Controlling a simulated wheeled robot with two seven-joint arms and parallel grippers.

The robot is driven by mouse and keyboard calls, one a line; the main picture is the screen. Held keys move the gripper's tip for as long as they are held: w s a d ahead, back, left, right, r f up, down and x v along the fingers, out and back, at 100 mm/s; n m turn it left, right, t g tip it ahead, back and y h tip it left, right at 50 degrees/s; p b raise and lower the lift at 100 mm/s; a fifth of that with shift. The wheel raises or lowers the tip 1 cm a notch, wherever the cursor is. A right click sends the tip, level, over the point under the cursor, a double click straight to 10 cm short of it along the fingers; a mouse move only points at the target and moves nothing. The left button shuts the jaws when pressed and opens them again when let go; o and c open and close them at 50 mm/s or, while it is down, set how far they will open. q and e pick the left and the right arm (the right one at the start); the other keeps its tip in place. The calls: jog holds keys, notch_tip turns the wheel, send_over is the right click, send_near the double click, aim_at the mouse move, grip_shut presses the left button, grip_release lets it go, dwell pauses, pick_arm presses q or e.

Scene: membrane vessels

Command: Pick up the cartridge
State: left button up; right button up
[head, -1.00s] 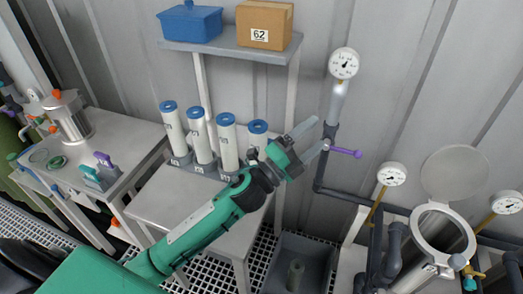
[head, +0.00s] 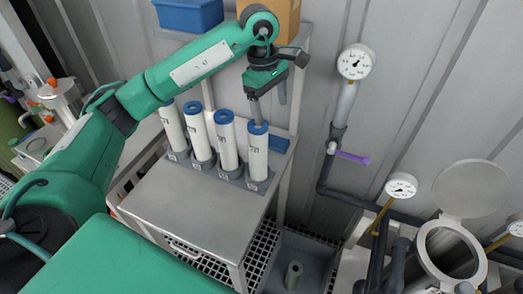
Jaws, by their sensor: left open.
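Several white cartridges with blue ring caps stand upright in a row of grey holders on a metal table (head: 175,205). The rightmost cartridge (head: 257,158) is nearest my left gripper (head: 270,112). My left gripper is open and points down from above, its two fingers apart. One finger overlaps that cartridge's blue cap in the head view; the other hangs to the right of it, farther back. I cannot tell whether the finger touches the cap. Nothing shows between the fingers. My right gripper is not in view.
A shelf with a blue bin (head: 188,14) and a cardboard box (head: 284,18) is just behind my left arm. A purple-handled valve (head: 352,158), a gauge (head: 356,62) and an open round vessel (head: 452,246) stand right. A grey tub (head: 312,262) sits below.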

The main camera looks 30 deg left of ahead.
aim_at(257, 132)
pick_arm(q)
jog(key=a+r+y, duration=0.1)
jog(key=a+y, duration=0.1)
jog(key=a, duration=0.2)
jog(key=f, duration=0.2)
jog(key=f+p, duration=0.1)
jog(key=f, duration=0.2)
jog(key=f+p, duration=0.1)
jog(key=f, duration=0.1)
jog(key=shift+w+f, duration=0.3)
jog(key=shift+f+p, duration=0.5)
notch_tip(257, 132, down, 3)
jog(key=shift+f+p, duration=0.15)
jog(key=shift+p, duration=0.7)
jog(key=shift+f, duration=0.5)
jog(key=c, duration=1.5)
jog(key=shift+r, duration=0.1)
